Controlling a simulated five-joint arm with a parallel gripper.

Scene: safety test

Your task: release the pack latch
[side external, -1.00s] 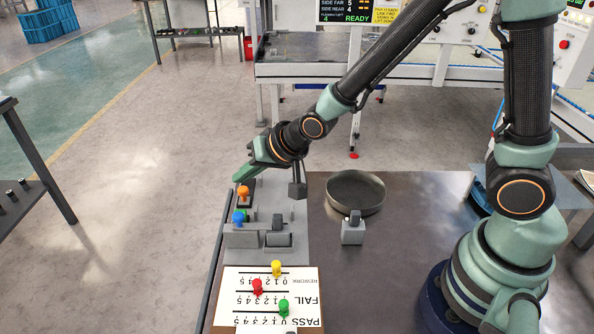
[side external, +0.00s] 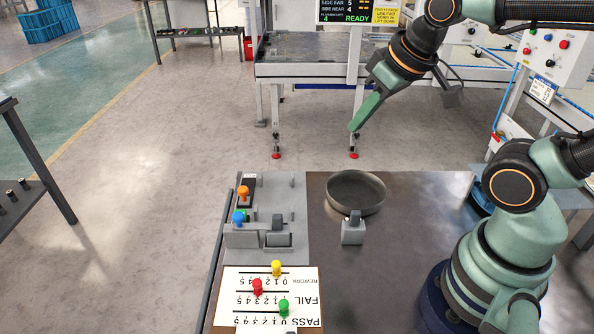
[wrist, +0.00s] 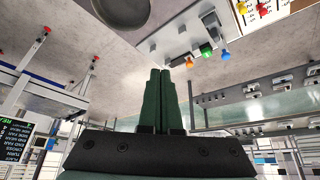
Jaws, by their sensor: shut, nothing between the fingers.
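My gripper (side external: 352,128) is shut and empty, raised above and beyond the far edge of the table in the side view. In the wrist view its two green fingers (wrist: 160,75) lie together. A grey fixture (side external: 296,240) stands at the table's left side, with an orange knob (side external: 243,192), a blue knob (side external: 239,217) and a dark lever-like part (side external: 278,223). A small grey block (side external: 353,236) with a dark top piece stands apart to its right. I cannot tell which part is the pack latch. My gripper touches none of these.
A round dark pan (side external: 355,192) sits right of the fixture. A score board (side external: 232,300) with yellow, red and green pegs lies at the near left. The dark table (side external: 400,250) is bare between pan and my base. A machine bench (side external: 310,72) stands behind.

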